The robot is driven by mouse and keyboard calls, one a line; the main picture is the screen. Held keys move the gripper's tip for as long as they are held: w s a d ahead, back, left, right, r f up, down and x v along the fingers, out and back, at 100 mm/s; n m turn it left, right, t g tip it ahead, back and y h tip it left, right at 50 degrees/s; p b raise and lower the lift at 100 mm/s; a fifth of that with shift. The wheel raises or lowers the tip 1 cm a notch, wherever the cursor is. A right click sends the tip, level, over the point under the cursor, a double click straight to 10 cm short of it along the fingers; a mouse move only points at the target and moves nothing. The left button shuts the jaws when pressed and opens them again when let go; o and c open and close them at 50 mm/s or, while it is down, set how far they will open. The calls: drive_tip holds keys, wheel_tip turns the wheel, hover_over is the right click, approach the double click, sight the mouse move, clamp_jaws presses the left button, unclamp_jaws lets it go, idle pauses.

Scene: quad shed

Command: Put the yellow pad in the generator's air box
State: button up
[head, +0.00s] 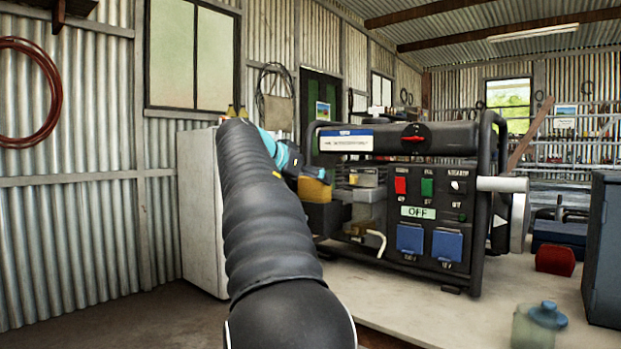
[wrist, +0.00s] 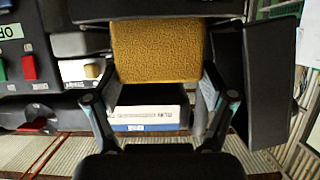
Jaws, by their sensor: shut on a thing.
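The yellow pad (wrist: 156,52) is a rough, block-shaped piece between the two fingers of my gripper (wrist: 158,76) in the wrist view. My gripper is shut on it. In the head view the pad (head: 314,190) shows at the left end of the generator (head: 432,205), with my gripper (head: 318,175) at its upper edge. A dark box (head: 322,218), seemingly the air box, sits just below the pad. A black flap (wrist: 270,85) stands to the right in the wrist view. I cannot tell whether the pad is inside the box; my arm hides part of this area.
The generator's black tube frame (head: 487,130) rises around it on a pale bench (head: 400,296). A white cabinet (head: 203,215) stands left behind my arm. A translucent jar (head: 538,325) with a blue lid and a red object (head: 555,260) are on the right.

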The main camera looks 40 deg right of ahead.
drive_tip(key=shift+f, duration=0.3)
drive_tip(key=o, duration=0.6)
drive_tip(key=shift+o, duration=0.2)
drive_tip(key=shift+r+p, duration=3.15)
drive_tip(key=shift+r, duration=0.9)
